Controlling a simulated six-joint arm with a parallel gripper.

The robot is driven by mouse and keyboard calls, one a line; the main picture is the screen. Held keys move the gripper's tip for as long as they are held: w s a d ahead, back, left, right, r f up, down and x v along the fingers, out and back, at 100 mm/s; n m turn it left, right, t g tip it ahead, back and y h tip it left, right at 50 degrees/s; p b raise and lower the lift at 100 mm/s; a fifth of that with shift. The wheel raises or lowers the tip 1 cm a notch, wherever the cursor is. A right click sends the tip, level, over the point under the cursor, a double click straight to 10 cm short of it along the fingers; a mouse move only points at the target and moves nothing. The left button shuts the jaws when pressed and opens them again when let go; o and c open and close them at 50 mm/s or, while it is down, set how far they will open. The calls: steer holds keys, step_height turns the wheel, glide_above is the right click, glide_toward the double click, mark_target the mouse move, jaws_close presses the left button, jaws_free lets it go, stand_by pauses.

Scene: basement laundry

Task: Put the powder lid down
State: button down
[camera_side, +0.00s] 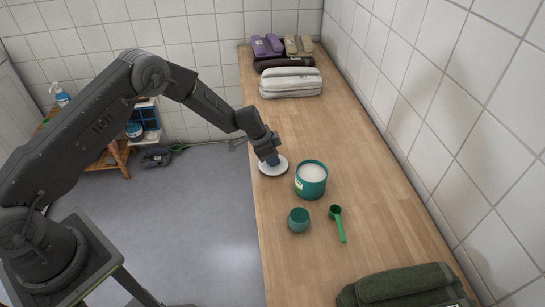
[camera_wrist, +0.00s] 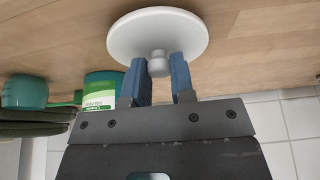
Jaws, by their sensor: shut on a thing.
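The powder lid (camera_side: 282,168) is a round white disc with a small grey knob. It is flat and level at the left edge of the wooden counter, left of the teal tub. My gripper (camera_side: 271,157) is above it, pointing down, with its blue fingers on either side of the knob. In the wrist view the lid (camera_wrist: 158,32) shows beyond my gripper (camera_wrist: 159,72), which is shut on the knob. I cannot tell whether the lid touches the counter. The teal powder tub (camera_side: 311,187) stands open, showing white powder; its labelled side shows in the wrist view (camera_wrist: 98,98).
A teal cup (camera_side: 299,221) and a green scoop (camera_side: 339,224) are on the counter (camera_side: 380,225) in front of the tub. Folded green cloth (camera_side: 405,288) lies at the near end, several folded towels (camera_side: 290,83) at the far end. A tiled wall (camera_side: 440,110) borders the right.

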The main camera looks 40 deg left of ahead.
steer(key=shift+f, duration=0.15)
steer(key=c, duration=1)
jaws_free()
steer(key=shift+o, duration=0.2)
steer(key=v, duration=1.2)
steer(key=shift+r, duration=0.25)
steer(key=s+d+r+n+t+y, duration=0.1)
steer(key=s+r+n, duration=0.1)
steer(key=s+r, duration=0.7)
steer(key=s+d+r+n, duration=0.1)
steer(key=s+r+n, duration=0.1)
steer(key=s+r, duration=0.65)
steer(key=s+r+n+y, duration=0.1)
steer(key=s+r+n, duration=0.1)
steer(key=s, duration=0.6)
steer(key=s+a+r+n+t+y, duration=0.1)
steer(key=s+r+n, duration=0.2)
steer(key=s, duration=0.6)
steer(key=shift+a+r, duration=0.25)
steer(key=shift+r, duration=0.25)
